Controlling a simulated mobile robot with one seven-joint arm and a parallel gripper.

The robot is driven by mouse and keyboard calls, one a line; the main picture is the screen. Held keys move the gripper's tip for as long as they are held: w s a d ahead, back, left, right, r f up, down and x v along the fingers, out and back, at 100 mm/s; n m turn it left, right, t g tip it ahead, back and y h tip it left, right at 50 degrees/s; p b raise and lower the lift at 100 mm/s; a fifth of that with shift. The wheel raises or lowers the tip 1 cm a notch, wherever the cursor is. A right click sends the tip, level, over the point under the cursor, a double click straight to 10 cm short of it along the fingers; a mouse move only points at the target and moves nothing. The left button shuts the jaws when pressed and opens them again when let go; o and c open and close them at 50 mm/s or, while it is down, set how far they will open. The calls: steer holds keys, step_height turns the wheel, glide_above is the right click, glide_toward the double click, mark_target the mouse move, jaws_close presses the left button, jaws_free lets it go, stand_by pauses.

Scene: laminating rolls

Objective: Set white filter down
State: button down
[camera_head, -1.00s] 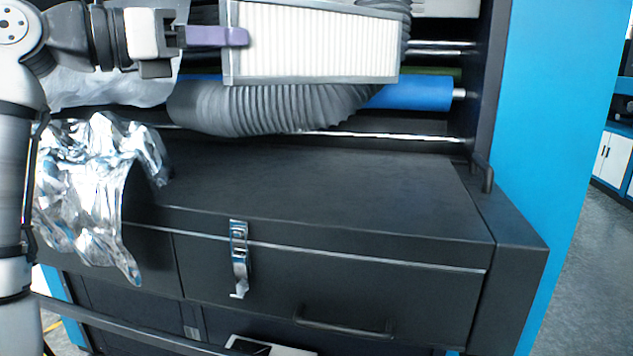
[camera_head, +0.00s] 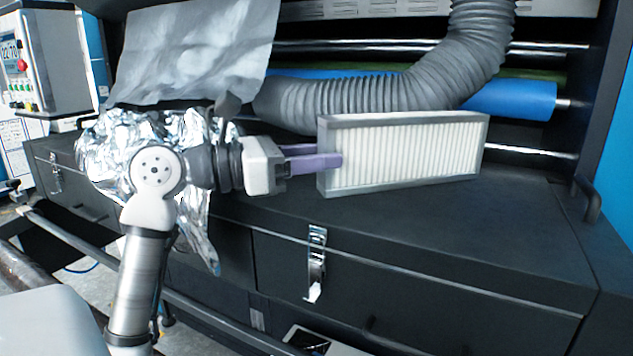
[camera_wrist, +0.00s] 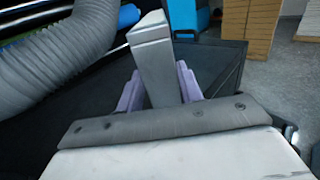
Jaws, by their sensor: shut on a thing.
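The white filter (camera_head: 405,153) is a pleated white panel in a grey frame. In the head view it stands upright on its long edge, at or just above the black machine top (camera_head: 400,205); I cannot tell for sure whether it touches. My gripper (camera_head: 322,160), with purple fingers, is shut on the filter's left end. In the wrist view the grey frame of the filter (camera_wrist: 152,60) rises between the two fingers (camera_wrist: 160,92). The filter's far face is hidden.
A grey corrugated hose (camera_head: 400,92) curves behind the filter, with a blue roll (camera_head: 512,100) beyond. Crumpled silver foil (camera_head: 110,150) lies left, behind my arm. A metal latch (camera_head: 316,262) is on the front face. The top is clear to the filter's right and front.

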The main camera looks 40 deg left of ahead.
steer(key=shift+f+p, duration=0.65)
steer(key=shift+f, duration=1.95)
steer(key=c, duration=0.9)
jaws_free()
steer(key=b, duration=0.5)
glide_toward(321, 190)
steer(key=shift+v, duration=1.45)
steer(key=shift+w, duration=0.1)
